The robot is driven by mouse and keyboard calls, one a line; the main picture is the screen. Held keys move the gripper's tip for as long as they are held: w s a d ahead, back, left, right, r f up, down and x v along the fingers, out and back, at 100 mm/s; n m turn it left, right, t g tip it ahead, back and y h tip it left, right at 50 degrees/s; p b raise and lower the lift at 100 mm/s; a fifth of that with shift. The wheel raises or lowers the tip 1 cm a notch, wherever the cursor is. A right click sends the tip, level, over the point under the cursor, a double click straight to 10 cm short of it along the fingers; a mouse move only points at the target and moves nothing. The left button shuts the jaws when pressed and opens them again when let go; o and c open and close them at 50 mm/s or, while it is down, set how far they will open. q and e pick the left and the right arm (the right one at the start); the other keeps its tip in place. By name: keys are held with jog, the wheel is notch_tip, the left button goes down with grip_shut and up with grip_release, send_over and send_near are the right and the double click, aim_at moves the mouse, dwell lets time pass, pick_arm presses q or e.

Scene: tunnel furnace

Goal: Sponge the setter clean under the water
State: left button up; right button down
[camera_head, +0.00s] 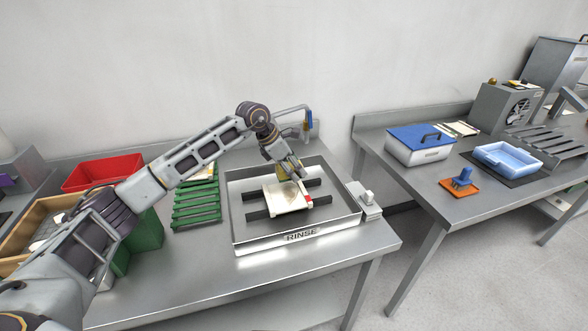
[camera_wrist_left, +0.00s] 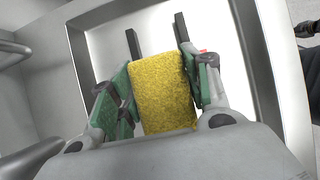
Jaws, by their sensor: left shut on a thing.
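The white setter (camera_head: 284,197) lies on dark bars in the rinse basin (camera_head: 340,221), which is marked RINSE. A small red mark shows at its right edge. My left gripper (camera_head: 288,172) is over the setter and shut on a yellow sponge (camera_wrist_left: 162,93), held between green finger pads in the left wrist view. The sponge hides part of the white setter (camera_wrist_left: 218,65) there; whether it touches the setter I cannot tell. A faucet (camera_head: 305,125) with a blue part stands behind the basin. I cannot make out running water. My right gripper is not in view.
A green rack (camera_head: 196,208) stands left of the basin, with a red bin (camera_head: 103,172) and a wooden tray (camera_head: 30,225) farther left. A small switch box (camera_head: 366,197) is at the basin's right. The right table (camera_head: 480,206) holds a blue-lidded box (camera_head: 419,147) and blue tray (camera_head: 507,158).

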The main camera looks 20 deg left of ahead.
pick_arm(q)
jog(key=shift+r, duration=0.1)
jog(key=shift+r+p, duration=0.85)
jog(key=shift+r, duration=0.55)
